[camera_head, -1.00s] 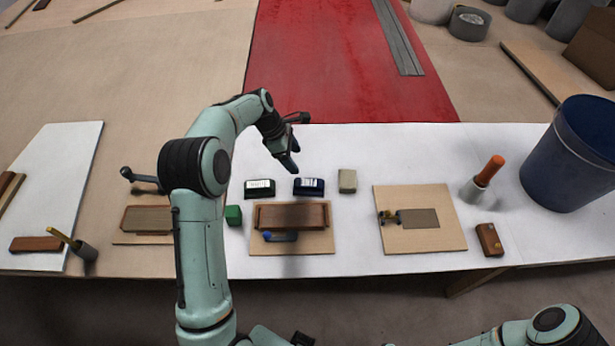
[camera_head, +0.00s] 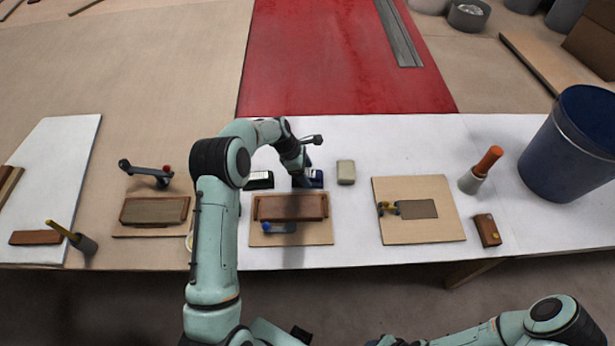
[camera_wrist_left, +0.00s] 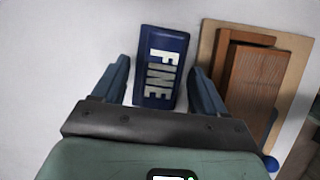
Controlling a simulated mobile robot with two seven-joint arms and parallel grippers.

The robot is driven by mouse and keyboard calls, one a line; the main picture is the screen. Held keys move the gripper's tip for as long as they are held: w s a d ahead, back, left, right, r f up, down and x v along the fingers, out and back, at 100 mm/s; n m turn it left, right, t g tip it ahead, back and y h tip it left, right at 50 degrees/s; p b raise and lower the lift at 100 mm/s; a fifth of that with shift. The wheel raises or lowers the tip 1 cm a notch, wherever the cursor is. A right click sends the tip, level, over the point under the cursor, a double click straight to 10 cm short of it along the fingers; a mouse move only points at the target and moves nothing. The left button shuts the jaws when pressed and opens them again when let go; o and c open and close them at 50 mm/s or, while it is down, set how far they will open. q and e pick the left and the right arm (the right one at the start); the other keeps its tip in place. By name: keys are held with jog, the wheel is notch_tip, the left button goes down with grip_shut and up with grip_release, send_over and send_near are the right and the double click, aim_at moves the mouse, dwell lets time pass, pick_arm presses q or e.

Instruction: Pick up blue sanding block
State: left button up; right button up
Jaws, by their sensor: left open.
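The blue sanding block (camera_head: 316,178) lies on the white table top, behind a wooden board with a brown block. In the left wrist view the sanding block (camera_wrist_left: 161,58) is dark blue with a white "FINE" label. My left gripper (camera_head: 302,182) is low over it in the head view and hides part of it. In the left wrist view my left gripper (camera_wrist_left: 163,88) is open, with one finger on each side of the sanding block and a visible gap on both sides. My right arm shows at the lower right, but its fingers do not.
A black labelled block (camera_head: 260,180) lies to the left and a beige block (camera_head: 346,172) to the right. The brown wooden block (camera_head: 290,207) on its board is just in front. A blue bucket (camera_head: 575,150) stands at the right.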

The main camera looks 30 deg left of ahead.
aim_at(306, 173)
pick_arm(q)
jog(key=c, duration=1.2)
notch_tip(306, 173, up, 20)
jog(key=p, duration=0.1)
jog(key=shift+p, duration=0.4)
pick_arm(e)
jog(key=shift+w+r, duration=1.05)
jog(key=shift+r, duration=0.15)
pick_arm(q)
jog(key=o, duration=0.4)
jog(key=shift+c, duration=1.1)
jog(key=shift+s+d+f, duration=0.1)
jog(key=shift+f, duration=0.05)
